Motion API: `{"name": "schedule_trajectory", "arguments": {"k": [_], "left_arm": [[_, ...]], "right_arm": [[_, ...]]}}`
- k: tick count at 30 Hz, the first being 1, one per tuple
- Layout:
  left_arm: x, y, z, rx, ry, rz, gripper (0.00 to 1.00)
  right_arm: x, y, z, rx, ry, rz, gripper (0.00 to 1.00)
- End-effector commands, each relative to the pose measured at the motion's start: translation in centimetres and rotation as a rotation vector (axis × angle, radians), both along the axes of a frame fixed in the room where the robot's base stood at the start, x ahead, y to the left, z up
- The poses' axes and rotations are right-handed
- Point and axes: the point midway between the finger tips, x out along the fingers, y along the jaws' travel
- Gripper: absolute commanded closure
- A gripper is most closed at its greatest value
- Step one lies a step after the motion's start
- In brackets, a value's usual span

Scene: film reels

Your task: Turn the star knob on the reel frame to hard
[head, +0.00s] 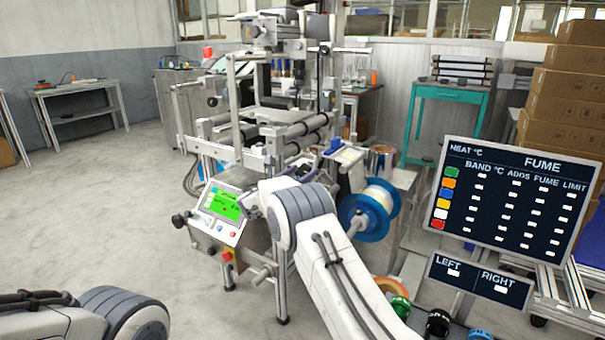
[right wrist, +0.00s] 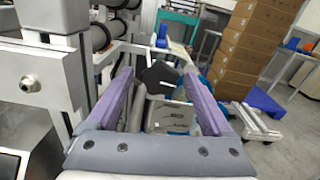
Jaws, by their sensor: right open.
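The black star knob (right wrist: 159,77) shows in the right wrist view, ahead of and between the two purple fingers of my right gripper (right wrist: 160,85). The gripper is open, with a finger on each side of the knob, and I see no finger closed on it. A pale plate (right wrist: 172,117) with small dark lettering, too small to read, lies just below the knob. In the head view my right gripper (head: 320,158) is small, beside the metal reel frame (head: 258,130), and I cannot make out the knob there. My left arm shows at the lower left, its gripper out of view.
A blue-rimmed reel (head: 370,208) is right of my right arm. A control box with a green screen (head: 222,204) stands left of it. Metal bars of the frame (right wrist: 40,80) are close on the left in the right wrist view. Stacked cartons (head: 565,110) stand at the right.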

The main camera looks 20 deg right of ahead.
Motion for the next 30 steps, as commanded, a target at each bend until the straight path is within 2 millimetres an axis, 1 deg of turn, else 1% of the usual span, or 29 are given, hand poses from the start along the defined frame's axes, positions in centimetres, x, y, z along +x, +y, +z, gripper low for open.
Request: {"name": "schedule_trajectory", "arguments": {"k": [2, 3, 5, 6, 8, 9, 10, 11, 20, 26, 30], "left_arm": [[0.0, 0.0, 0.0, 0.000, 0.000, 0.000, 0.50], [0.0, 0.0, 0.0, 0.000, 0.000, 0.000, 0.50], [0.0, 0.0, 0.0, 0.000, 0.000, 0.000, 0.50], [0.0, 0.0, 0.0, 0.000, 0.000, 0.000, 0.50], [0.0, 0.0, 0.0, 0.000, 0.000, 0.000, 0.50], [0.0, 0.0, 0.0, 0.000, 0.000, 0.000, 0.50], [0.0, 0.0, 0.0, 0.000, 0.000, 0.000, 0.50], [0.0, 0.0, 0.0, 0.000, 0.000, 0.000, 0.50], [0.0, 0.0, -0.8, 0.000, 0.000, 0.000, 0.50], [0.0, 0.0, -2.3, 0.000, 0.000, 0.000, 0.50], [0.0, 0.0, -3.8, 0.000, 0.000, 0.000, 0.50]], "right_arm": [[0.0, 0.0, 0.0, 0.000, 0.000, 0.000, 0.15], [0.0, 0.0, 0.0, 0.000, 0.000, 0.000, 0.19], [0.0, 0.0, 0.0, 0.000, 0.000, 0.000, 0.42], [0.0, 0.0, 0.0, 0.001, -0.001, -0.001, 0.57], [0.0, 0.0, 0.0, 0.001, -0.001, 0.000, 0.80], [0.0, 0.0, 0.0, 0.001, -0.001, 0.000, 0.96], [0.0, 0.0, 0.0, 0.001, -0.001, 0.000, 1.00], [0.0, -0.3, 0.0, 0.001, -0.001, -0.001, 1.00], [0.0, 0.0, -0.2, 0.032, -0.041, 0.000, 1.00], [0.0, 0.1, -0.3, 0.105, -0.136, 0.001, 1.00], [0.0, 0.1, -0.4, 0.179, -0.232, 0.002, 1.00]]}}
